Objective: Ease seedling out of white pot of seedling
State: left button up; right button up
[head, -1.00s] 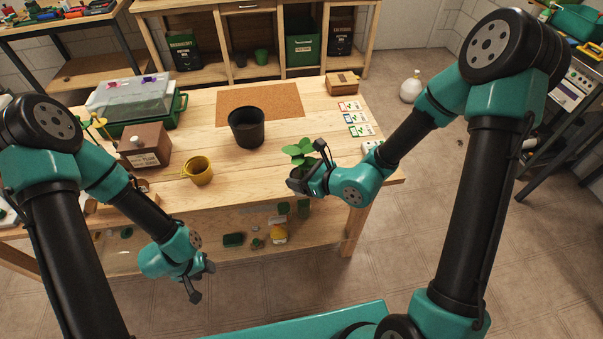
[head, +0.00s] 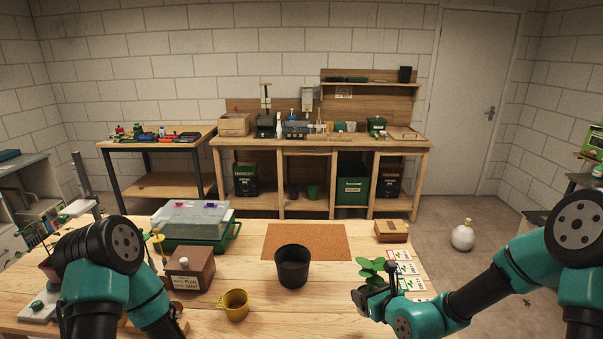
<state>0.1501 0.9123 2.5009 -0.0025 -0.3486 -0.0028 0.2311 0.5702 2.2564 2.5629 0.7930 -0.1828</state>
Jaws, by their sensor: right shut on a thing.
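The seedling (head: 374,268) shows as a few broad green leaves near the right front part of the table. My right gripper (head: 368,297) is right below the leaves and shut on the seedling. The jaws and wrist cover what is under the leaves, so the stem and roots do not show clearly. I cannot make out a white pot in this view. My left arm comes in at the lower left, but its gripper is below the picture edge.
An empty black pot (head: 292,266) stands mid-table, in front of a cork mat (head: 306,243). A yellow mug (head: 234,304), a brown box (head: 189,269) and a clear-lidded green propagator (head: 194,222) stand left. Seed packets (head: 408,269) and a small wooden box (head: 391,231) are right.

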jog(key=shift+w+d+r+m+h, duration=0.3)
jog(key=shift+w+d, duration=0.2)
jog(key=shift+d, duration=0.1)
jog(key=shift+w+d+r+m+h, duration=0.2)
jog(key=shift+w+d+m, duration=0.1)
jog(key=shift+w+d, duration=0.2)
jog(key=shift+s, duration=0.1)
jog(key=s+a+r+n+g+y, duration=0.2)
jog(key=s+a+n+y, duration=0.2)
jog(key=a, duration=0.7)
jog(key=shift+s+a+r+n+y, duration=0.3)
jog(key=shift+s+y, duration=0.1)
jog(key=shift+s, duration=0.2)
